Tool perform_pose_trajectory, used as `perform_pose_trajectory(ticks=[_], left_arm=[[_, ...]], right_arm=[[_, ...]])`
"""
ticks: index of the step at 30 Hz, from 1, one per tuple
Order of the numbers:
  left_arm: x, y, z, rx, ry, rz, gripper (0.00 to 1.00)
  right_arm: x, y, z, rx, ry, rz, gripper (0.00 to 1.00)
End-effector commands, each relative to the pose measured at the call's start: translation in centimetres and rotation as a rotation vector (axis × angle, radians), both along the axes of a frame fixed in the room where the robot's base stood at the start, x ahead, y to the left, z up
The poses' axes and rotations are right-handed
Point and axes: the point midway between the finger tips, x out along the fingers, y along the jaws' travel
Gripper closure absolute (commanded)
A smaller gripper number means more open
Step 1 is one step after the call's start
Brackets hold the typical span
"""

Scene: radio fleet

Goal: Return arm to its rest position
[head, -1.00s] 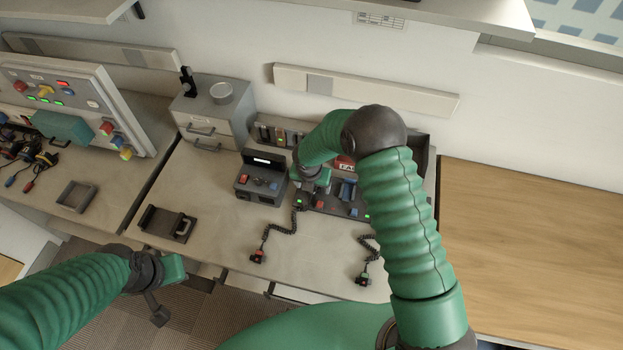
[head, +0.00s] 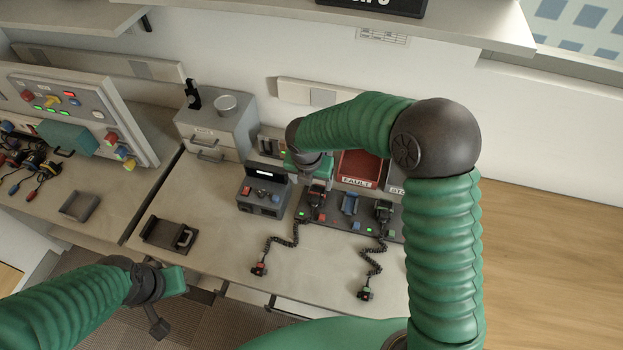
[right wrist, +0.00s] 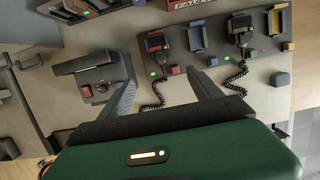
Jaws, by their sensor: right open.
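My right arm (head: 440,240) rises along the right of the head view and bends left over the bench. Its gripper is mostly hidden by its wrist in that view. In the right wrist view my right gripper (right wrist: 163,88) is open, with nothing between its fingers. It hangs above the bench, with the charging rack (right wrist: 205,58) beyond its fingers. My left gripper (head: 165,292) is at the lower left of the head view, in front of the bench edge. Its fingers are too unclear to tell if they are open.
Two handsets (head: 383,210) with coiled cords sit on the rack. A grey device (head: 262,193) stands left of them. Behind are a red FAULT bin (head: 358,168) and a drawer cabinet (head: 213,128). A black holder (head: 169,233) lies left. The wooden top (head: 540,250) at right is clear.

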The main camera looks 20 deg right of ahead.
Motion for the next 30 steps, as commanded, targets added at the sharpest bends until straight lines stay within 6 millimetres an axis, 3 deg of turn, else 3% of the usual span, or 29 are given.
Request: perform_pose_trajectory(ticks=[8,11,14,24,27,30], left_arm=[[0.0,0.0,0.0,0.0,0.0,0.0,1.0],[0.0,0.0,0.0,0.0,0.0,0.0,1.0],[0.0,0.0,0.0,0.0,0.0,0.0,1.0],[0.0,0.0,0.0,0.0,0.0,0.0,1.0],[0.0,0.0,0.0,0.0,0.0,0.0,1.0],[0.0,0.0,0.0,0.0,0.0,0.0,1.0]], right_arm=[[-0.1,0.0,0.0,0.002,-0.002,-0.011,0.26],[-1.3,-0.1,0.3,0.032,-0.012,-0.135,0.26],[-4.1,-0.4,1.0,0.108,-0.043,-0.446,0.26],[-15.9,-1.9,2.8,0.489,-0.176,-1.988,0.26],[-17.9,-2.0,2.8,0.566,-0.186,-2.295,0.26],[-18.8,-2.1,2.8,0.604,-0.188,-2.455,0.26]])
